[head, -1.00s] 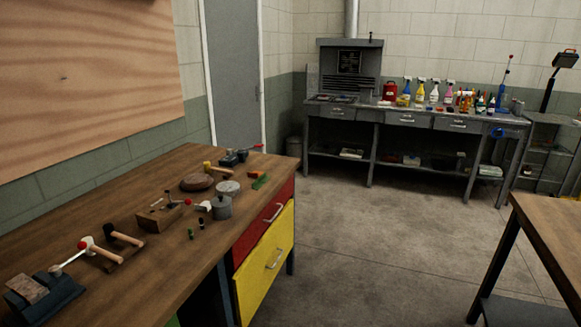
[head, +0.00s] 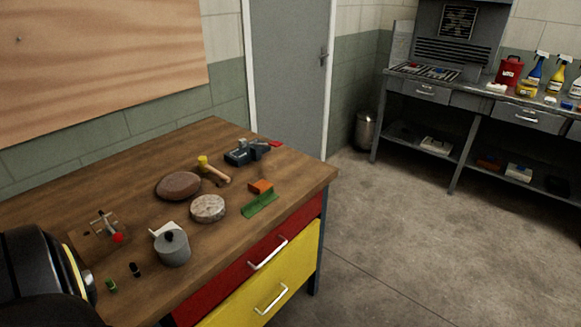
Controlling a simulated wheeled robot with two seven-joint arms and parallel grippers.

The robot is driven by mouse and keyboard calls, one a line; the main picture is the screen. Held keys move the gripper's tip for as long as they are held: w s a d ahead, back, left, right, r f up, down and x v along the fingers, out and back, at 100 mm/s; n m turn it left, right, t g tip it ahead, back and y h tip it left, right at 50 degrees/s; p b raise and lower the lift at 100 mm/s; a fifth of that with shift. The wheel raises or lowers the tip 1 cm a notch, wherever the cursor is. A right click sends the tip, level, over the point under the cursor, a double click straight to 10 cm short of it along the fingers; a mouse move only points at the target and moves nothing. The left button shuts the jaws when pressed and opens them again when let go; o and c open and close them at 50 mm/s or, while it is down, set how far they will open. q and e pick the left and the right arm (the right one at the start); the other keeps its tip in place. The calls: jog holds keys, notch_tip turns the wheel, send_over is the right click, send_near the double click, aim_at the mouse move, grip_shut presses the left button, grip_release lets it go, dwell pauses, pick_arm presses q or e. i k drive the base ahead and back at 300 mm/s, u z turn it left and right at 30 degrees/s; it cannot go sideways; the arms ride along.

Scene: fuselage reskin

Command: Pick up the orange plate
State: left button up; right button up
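A small orange piece (head: 261,187), the only orange item that I see on the workbench, lies near the bench's right end. It looks like a small flat block; I cannot tell for sure that it is a plate. A green strip (head: 260,204) lies just in front of it, close to the bench's front edge. Neither of my grippers is in view. A black rounded part with a yellow stripe at the lower left looks like part of my own left arm, and it hides the bench's near left area.
On the wooden workbench (head: 60,200) are a brown disc (head: 179,186), a pale round block (head: 208,208), a grey pot (head: 172,248), a yellow-headed mallet (head: 213,171) and a dark vise (head: 247,152). Open floor (head: 420,250) lies right of the drawers.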

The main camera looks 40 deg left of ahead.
aim_at(263, 185)
jog(key=i, duration=2.15)
jog(key=u, duration=3.25)
